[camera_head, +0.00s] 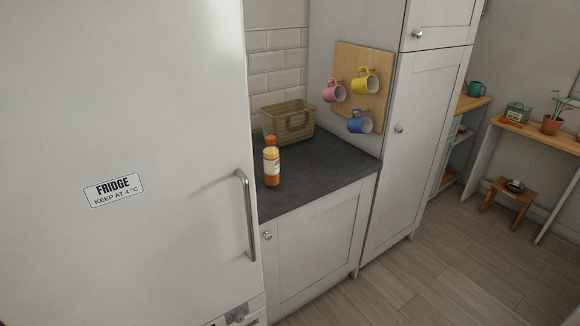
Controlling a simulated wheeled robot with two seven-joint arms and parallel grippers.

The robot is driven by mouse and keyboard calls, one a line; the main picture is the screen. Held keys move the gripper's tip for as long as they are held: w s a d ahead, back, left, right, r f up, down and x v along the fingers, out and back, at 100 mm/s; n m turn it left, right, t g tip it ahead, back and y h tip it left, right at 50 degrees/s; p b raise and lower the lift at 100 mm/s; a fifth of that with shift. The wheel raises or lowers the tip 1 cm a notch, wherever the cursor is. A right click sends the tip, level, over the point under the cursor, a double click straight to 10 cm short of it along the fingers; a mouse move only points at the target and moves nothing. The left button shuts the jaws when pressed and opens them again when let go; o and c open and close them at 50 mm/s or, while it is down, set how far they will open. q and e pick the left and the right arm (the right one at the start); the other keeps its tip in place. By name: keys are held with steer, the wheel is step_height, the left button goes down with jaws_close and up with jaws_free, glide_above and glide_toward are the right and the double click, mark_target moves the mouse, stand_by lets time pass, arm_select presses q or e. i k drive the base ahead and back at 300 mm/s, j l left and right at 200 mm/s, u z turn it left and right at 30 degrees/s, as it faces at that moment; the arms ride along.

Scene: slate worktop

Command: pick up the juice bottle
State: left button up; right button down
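The juice bottle (271,168) stands upright on the slate worktop (325,170), near its left end beside the fridge. It has an orange top, a pale band below it, a whitish label and an orange lower part. I cannot tell whether a second bottle stands close behind it. Neither of my grippers shows in the head view, and nothing touches the bottle.
A tall white fridge (130,120) with a vertical handle (246,215) fills the left. A wicker basket (289,123) stands behind the bottle. Pink (334,91), yellow (366,82) and blue (360,122) mugs hang on a wooden board. The worktop's right front is clear.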

mark_target(271, 152)
steer(key=i+l+u, duration=0.15)
steer(key=u, duration=1.25)
steer(key=i+l+u, duration=0.1)
steer(key=l+u, duration=0.3)
steer(key=l, duration=0.2)
steer(key=l+u, duration=0.4)
steer(key=l, duration=0.2)
steer(key=l+u, duration=0.35)
steer(key=l, duration=0.3)
steer(key=k+l, duration=0.1)
steer(key=l, duration=0.3)
steer(key=k+l, duration=0.1)
steer(key=l, duration=0.35)
steer(key=l+u, duration=0.1)
steer(key=l, duration=0.3)
steer(key=k+l, duration=0.15)
steer(key=l, duration=0.25)
